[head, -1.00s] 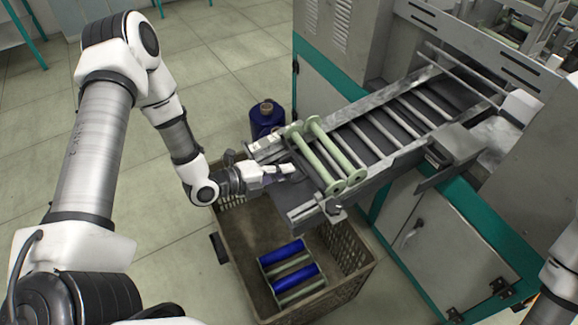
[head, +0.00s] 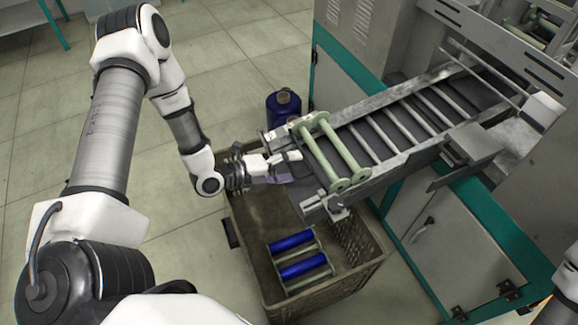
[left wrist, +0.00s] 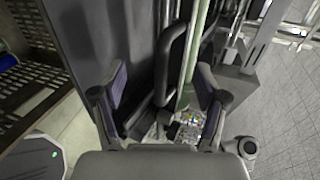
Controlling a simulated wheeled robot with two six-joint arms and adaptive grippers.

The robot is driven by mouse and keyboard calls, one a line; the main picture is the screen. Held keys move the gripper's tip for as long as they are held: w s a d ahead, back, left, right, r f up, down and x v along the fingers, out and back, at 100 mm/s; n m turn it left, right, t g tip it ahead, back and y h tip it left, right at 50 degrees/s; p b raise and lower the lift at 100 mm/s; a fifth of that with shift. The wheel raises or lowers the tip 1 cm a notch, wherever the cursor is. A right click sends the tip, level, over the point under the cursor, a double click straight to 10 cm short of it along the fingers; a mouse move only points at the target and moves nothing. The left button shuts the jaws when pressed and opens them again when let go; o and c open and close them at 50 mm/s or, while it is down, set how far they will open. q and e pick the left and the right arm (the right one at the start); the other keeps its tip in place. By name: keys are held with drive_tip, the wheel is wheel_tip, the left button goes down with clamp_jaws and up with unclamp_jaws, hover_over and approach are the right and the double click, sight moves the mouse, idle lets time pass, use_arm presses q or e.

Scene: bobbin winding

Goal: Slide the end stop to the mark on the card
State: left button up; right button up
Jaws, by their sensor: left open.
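My left gripper (head: 287,168) is open at the near end of the roller chute (head: 430,150), beside two pale green empty bobbins (head: 335,150) lying across it. In the left wrist view my open fingers (left wrist: 162,78) stand on either side of a black loop handle (left wrist: 172,60) next to a dark upright plate (left wrist: 125,40). The plate and handle look like the end stop, but I cannot be sure. The fingers do not clearly touch the handle. A green bobbin (left wrist: 197,50) shows just behind. I cannot make out the card or its mark.
A brown crate (head: 345,285) below the chute end holds blue-wound bobbins (head: 300,265). A blue spool (head: 284,108) stands on the floor behind the crate. The grey and teal machine (head: 460,235) fills the right side.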

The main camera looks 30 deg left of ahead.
use_arm(q)
drive_tip(key=p+v, duration=0.7)
drive_tip(key=v, duration=0.1)
idle(0.4)
